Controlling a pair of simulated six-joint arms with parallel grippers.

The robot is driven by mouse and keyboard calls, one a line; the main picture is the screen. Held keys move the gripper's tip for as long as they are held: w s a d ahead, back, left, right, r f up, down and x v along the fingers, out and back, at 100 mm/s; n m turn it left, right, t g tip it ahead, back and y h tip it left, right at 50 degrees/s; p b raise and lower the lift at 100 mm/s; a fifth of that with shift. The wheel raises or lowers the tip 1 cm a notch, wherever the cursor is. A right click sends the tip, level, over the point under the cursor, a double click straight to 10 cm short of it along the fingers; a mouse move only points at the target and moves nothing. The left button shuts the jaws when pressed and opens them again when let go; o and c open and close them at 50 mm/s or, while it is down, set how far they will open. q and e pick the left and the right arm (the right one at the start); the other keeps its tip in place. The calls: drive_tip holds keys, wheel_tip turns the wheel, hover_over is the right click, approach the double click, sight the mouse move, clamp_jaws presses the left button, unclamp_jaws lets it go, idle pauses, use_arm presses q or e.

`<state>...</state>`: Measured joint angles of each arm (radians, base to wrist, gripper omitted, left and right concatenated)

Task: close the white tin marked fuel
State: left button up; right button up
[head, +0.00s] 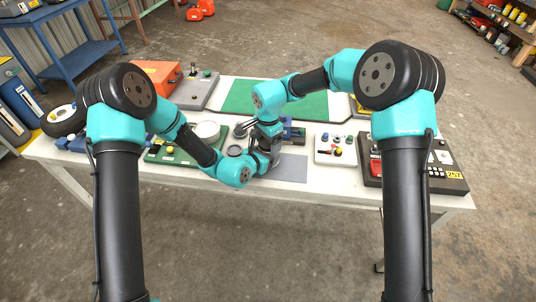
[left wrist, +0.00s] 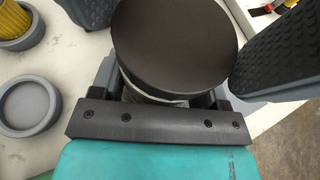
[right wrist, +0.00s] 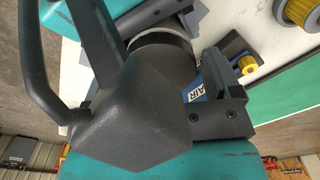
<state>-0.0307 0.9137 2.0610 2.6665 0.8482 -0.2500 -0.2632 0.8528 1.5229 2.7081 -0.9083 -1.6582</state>
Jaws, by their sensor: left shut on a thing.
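In the left wrist view a round tin (left wrist: 150,97) stands between the fingers of my left gripper (left wrist: 180,50). A wide dark disc (left wrist: 175,42) covers its top, and only a narrow pale band of its side shows. No fuel marking is visible. My left gripper (head: 266,161) is shut on this tin, above the table's front middle. My right gripper (head: 269,132) is close behind it in the head view. In the right wrist view, a large dark body (right wrist: 140,110) hides much of the right jaws, so I cannot tell their opening. A pale rim (right wrist: 165,42) shows behind that body.
Left of the tin, a grey cup (left wrist: 28,106) stands beside a yellow filter (left wrist: 14,22). A blue block marked AIR (right wrist: 201,92) sits near the right gripper. A white control box (head: 335,150) and a black panel (head: 440,172) stand right. A grey mat (head: 290,170) looks mostly clear.

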drive_tip(key=c, duration=0.7)
drive_tip(key=o, duration=0.9)
drive_tip(key=shift+o, duration=0.2)
drive_tip(key=shift+r, duration=2.3)
drive_tip(key=shift+o, duration=0.5)
wheel_tip(320, 180, up, 12)
use_arm(q)
drive_tip(key=o, duration=1.8)
